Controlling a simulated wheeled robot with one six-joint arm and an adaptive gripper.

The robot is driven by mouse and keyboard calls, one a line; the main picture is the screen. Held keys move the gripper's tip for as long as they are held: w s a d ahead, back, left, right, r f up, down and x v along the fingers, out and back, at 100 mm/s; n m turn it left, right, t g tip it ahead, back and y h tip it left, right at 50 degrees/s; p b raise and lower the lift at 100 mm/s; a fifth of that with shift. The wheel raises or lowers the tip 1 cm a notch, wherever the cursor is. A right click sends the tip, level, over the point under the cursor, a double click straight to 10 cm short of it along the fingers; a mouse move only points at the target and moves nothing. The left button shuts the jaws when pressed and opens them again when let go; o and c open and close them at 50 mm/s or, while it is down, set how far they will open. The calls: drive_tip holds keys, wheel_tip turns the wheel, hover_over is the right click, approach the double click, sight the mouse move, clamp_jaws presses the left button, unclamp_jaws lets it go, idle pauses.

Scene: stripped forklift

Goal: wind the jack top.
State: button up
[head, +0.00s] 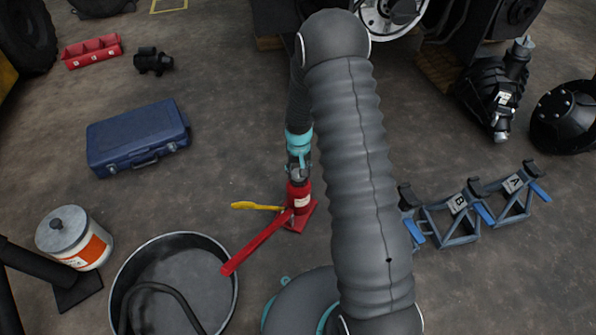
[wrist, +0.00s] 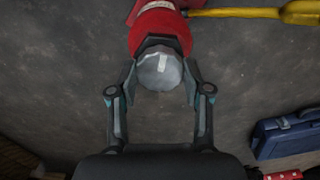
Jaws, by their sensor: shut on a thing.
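A red bottle jack (head: 299,198) stands upright on the floor near the middle of the head view, with a red handle (head: 257,242) reaching down and left. In the wrist view the jack body (wrist: 160,28) is at the top, with its grey faceted top (wrist: 160,70) below it, bearing a pale mark. My gripper (head: 299,172) is above the jack in the head view. In the wrist view my gripper (wrist: 160,82) has its two fingers shut on the jack top, one on each side. The far side of the top is hidden.
A yellow-handled tool (head: 256,206) lies beside the jack and also shows in the wrist view (wrist: 240,13). A black drain pan (head: 232,292) is in front left, jack stands (head: 462,210) at right. A blue case (head: 137,135) lies left, with clear floor between.

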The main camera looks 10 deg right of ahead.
sight(298, 173)
drive_tip(key=shift+m, duration=0.3)
drive_tip(key=shift+m+b, duration=0.5)
drive_tip(key=shift+m, duration=1.9)
drive_tip(key=o, duration=1.2)
drive_tip(key=shift+c, duration=0.2)
drive_tip(key=shift+r, duration=0.1)
wheel_tip(298, 173, up, 12)
